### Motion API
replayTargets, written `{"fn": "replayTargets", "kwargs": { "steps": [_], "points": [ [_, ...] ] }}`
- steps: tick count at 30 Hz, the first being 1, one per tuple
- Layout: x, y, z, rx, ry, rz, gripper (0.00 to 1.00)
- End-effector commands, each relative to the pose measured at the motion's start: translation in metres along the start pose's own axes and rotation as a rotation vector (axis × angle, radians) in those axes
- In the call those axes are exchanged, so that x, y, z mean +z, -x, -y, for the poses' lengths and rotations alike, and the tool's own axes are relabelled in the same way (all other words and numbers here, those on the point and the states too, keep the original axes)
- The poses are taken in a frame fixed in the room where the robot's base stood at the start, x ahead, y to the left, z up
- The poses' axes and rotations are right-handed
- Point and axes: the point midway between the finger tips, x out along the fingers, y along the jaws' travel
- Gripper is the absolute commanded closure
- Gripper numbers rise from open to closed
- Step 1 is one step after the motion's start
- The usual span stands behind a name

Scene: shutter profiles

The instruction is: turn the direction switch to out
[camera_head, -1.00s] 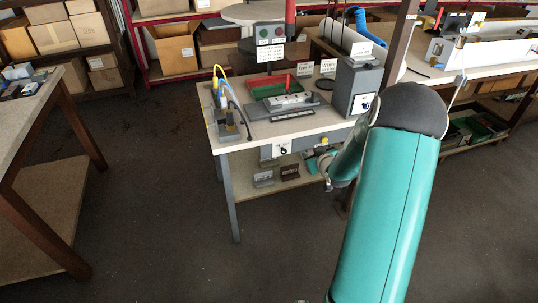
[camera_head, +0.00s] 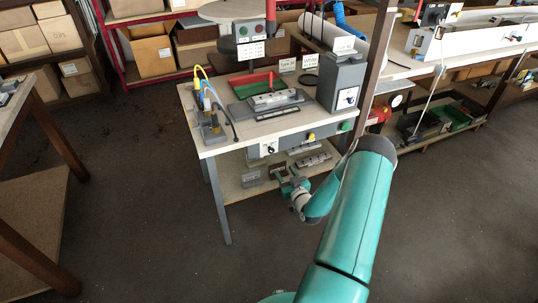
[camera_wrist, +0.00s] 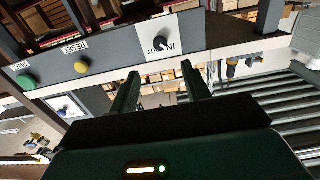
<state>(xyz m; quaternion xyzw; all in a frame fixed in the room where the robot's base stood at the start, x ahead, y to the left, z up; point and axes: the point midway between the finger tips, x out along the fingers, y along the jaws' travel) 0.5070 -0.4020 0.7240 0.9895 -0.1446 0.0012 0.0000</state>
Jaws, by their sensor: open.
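The direction switch (camera_wrist: 160,43) is a small dark knob on a white plate lettered IN and OUT, on the grey front panel (camera_wrist: 112,54) of the workbench. I cannot tell which word its pointer faces. In the head view the switch (camera_head: 268,150) sits at the left of the panel. My gripper (camera_wrist: 160,70) is open and empty, its two dark green fingers apart and pointing toward the panel, with the switch beyond the gap and apparently not touched. In the head view my gripper (camera_head: 290,184) is below and in front of the panel.
The bench has a lower shelf (camera_head: 235,172) with metal parts. A grey box (camera_head: 341,83) with another knob stands on the bench top. A brown post (camera_head: 374,70) rises at the right.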

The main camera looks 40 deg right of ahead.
Motion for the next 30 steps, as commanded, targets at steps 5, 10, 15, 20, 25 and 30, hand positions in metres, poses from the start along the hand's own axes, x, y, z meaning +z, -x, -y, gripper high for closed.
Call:
{"fn": "replayTargets", "kwargs": {
  "steps": [5, 10, 15, 20, 25, 30],
  "points": [
    [0.0, -0.034, 0.0, -0.001, 0.0, -0.002, 0.52],
    [0.0, -0.069, 0.002, -0.001, 0.0, 0.0, 0.52],
    [0.0, -0.101, 0.003, -0.002, 0.0, 0.001, 0.52],
    [0.0, -0.119, 0.005, -0.004, -0.001, 0.001, 0.52],
    [0.0, -0.125, 0.005, -0.004, 0.0, 0.002, 0.52],
    [0.0, -0.124, 0.005, -0.004, 0.0, 0.002, 0.52]
  ]
}}
